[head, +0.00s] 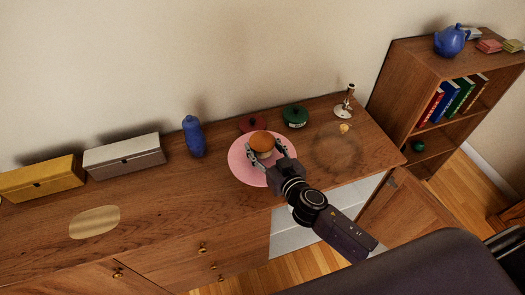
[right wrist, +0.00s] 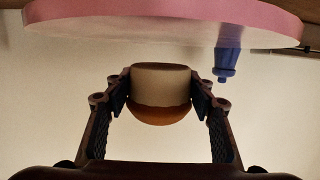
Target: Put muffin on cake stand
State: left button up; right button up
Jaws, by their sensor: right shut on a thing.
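The muffin (head: 262,140) has an orange-brown domed top and a pale base. My right gripper (head: 266,150) is shut on it by its sides. In the right wrist view, which looks upside down, the muffin (right wrist: 160,90) sits between both fingers (right wrist: 160,95), base toward the stand, with a visible gap between them. The round pink cake stand (head: 247,172) is on the wooden cabinet top, and the muffin is over it in the head view. Its rim also shows in the right wrist view (right wrist: 160,12). My left gripper is out of view.
A blue vase (head: 193,137) stands left of the stand. Red (head: 250,124) and green (head: 295,117) lidded pots are behind it. A candlestick (head: 345,102) is at the back right. Grey (head: 124,156) and yellow (head: 42,180) boxes line the left. The front left cabinet top is mostly clear.

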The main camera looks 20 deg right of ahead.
notch_tip(320, 180, down, 2)
jog(key=shift+w+f, duration=0.1)
jog(key=shift+w, duration=0.05)
jog(key=shift+f+b, duration=0.25)
jog(key=shift+b, duration=0.2)
jog(key=o, duration=1.2)
jog(key=shift+r, duration=0.1)
